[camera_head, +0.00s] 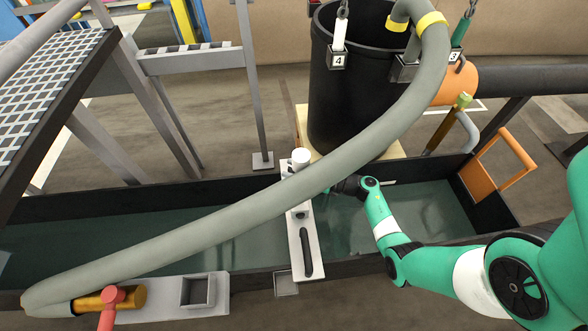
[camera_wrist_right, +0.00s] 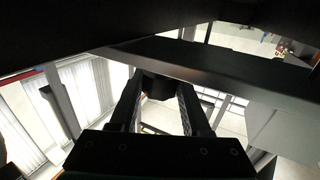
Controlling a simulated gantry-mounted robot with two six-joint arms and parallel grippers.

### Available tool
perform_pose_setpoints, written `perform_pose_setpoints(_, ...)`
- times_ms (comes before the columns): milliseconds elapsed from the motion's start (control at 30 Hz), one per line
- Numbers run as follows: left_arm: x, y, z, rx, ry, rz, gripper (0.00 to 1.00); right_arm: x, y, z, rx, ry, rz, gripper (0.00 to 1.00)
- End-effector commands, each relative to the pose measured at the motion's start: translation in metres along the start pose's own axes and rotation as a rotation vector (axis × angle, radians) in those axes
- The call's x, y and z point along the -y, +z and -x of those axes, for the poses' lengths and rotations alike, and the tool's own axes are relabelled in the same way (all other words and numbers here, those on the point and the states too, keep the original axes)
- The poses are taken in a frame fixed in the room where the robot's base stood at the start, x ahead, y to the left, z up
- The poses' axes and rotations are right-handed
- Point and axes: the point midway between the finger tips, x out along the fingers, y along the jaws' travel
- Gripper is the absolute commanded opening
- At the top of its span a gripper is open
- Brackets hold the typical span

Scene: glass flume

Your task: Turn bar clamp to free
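A pale grey bar (camera_head: 308,262) with a long dark slot lies across the flume in the head view. A white round knob (camera_head: 300,157) stands near its far end. A small fitting sits mid-bar, partly hidden by the hose; I cannot make out which part is the clamp or its setting. My right gripper (camera_head: 335,188) reaches in from the right, low beside the bar and hose. In the right wrist view, its two fingers (camera_wrist_right: 160,92) stand apart, with a dark block (camera_wrist_right: 157,84) between their ends. I cannot tell whether they grip it. My left gripper is not in view.
A thick grey hose (camera_head: 215,228) arches over the flume and bar. A black barrel (camera_head: 345,100) stands behind. An orange frame (camera_head: 497,165) is at the flume's right end. A grey open box (camera_head: 197,291) and red handle (camera_head: 112,297) are at front left.

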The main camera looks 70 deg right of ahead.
Motion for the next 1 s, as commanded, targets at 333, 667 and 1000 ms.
perform_pose_setpoints(333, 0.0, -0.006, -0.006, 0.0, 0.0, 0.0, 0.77, 0.001, -0.003, 0.0, -0.002, 0.021, -0.003, 0.0)
perform_pose_setpoints(667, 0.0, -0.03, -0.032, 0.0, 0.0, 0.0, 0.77, 0.003, -0.002, -0.001, -0.005, 0.318, 0.001, 0.0)
perform_pose_setpoints(1000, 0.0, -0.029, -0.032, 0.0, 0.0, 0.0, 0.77, 0.0, 0.0, 0.0, 0.0, 0.41, 0.001, 0.0)
